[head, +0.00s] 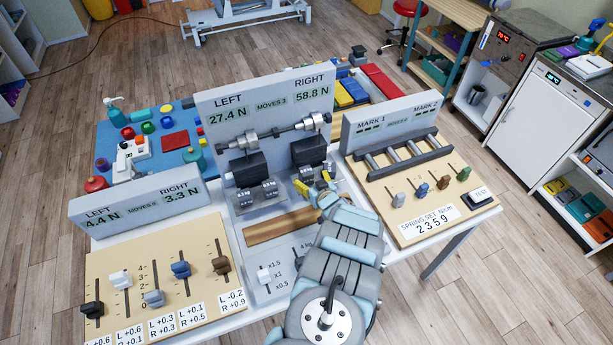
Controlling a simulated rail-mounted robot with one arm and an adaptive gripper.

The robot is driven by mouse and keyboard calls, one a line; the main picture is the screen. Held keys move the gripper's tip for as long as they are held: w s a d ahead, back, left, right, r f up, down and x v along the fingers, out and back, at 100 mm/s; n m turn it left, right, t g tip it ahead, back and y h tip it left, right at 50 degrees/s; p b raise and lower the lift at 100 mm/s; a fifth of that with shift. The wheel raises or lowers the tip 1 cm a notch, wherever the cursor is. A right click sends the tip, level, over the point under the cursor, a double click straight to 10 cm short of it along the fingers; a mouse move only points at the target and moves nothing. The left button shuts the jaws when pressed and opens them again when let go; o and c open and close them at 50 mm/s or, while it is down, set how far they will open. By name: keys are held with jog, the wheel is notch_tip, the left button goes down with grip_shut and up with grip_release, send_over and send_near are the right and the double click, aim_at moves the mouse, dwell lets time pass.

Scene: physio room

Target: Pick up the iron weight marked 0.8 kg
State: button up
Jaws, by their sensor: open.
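In the head view, my gripper (315,183) has yellow fingertips spread apart. It hangs over the right half of the middle device, in front of the right black block (309,150), and no object shows between its fingers. Small grey metal pieces (256,191), perhaps iron weights, sit in front of the left black block (246,169). More grey pieces (308,173) sit by the right block, close to my fingers. No 0.8 kg mark is readable on any of them. My arm hides part of the device's front right.
The middle device's upright panel (265,97) reads 27.4 N left and 58.8 N right. A wooden strip (275,228) crosses its base. A slider board (158,285) stands left, a spring board (415,188) right. A blue mat (106,152) with coloured pieces lies behind.

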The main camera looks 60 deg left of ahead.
aim_at(309, 177)
jog(key=shift+b+x, duration=0.95)
jog(key=shift+x, duration=1.25)
jog(key=shift+f, duration=0.1)
jog(key=c, duration=1.4)
